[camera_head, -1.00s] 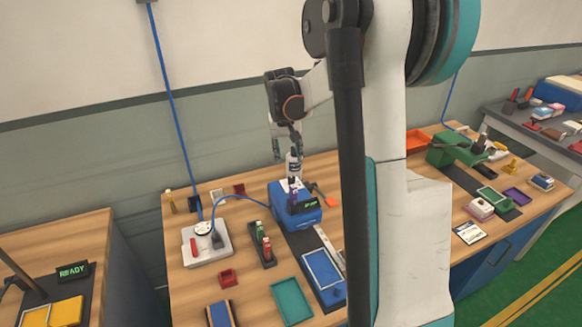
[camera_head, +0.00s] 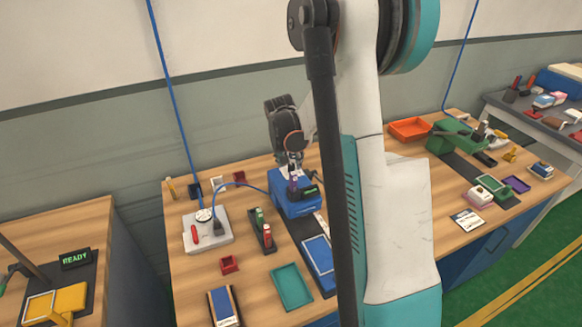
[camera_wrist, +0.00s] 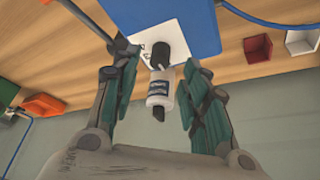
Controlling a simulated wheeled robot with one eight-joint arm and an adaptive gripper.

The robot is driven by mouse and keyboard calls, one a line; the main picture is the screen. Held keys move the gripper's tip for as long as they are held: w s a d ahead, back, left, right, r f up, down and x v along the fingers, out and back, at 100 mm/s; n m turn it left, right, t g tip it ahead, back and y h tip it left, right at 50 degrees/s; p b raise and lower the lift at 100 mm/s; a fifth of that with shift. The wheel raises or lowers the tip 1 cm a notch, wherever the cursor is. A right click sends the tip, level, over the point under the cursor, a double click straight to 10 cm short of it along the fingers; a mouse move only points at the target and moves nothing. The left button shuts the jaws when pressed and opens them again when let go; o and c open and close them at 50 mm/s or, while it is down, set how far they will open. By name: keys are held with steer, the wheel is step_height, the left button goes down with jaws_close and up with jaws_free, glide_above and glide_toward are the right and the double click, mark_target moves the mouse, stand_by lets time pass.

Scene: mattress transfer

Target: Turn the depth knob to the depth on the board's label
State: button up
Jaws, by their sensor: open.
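The blue machine (camera_head: 296,203) stands on the workbench with a small dark display with green characters (camera_head: 309,191); it also shows at the top of the wrist view (camera_wrist: 195,20). My gripper (camera_head: 291,165) is low at the machine's back edge. In the wrist view my gripper (camera_wrist: 159,57) is open, its green-padded fingers either side of a white labelled cylinder (camera_wrist: 159,90) with black ends, apart from both pads. I cannot tell whether this is the depth knob. A blue board with a white label (camera_head: 223,307) lies at the bench front; its text is unreadable.
A grey-white box (camera_head: 207,238) with a blue cable stands left of the machine. A stand with red and green items (camera_head: 262,232), a red tray (camera_head: 229,264) and a teal tray (camera_head: 291,286) lie in front. An orange tray (camera_head: 409,129) is at the back right.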

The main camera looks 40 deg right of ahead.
mark_target(292, 165)
steer(key=shift+b+x, duration=0.35)
steer(key=shift+x, duration=1.65)
steer(key=shift+c, duration=0.2)
jaws_close()
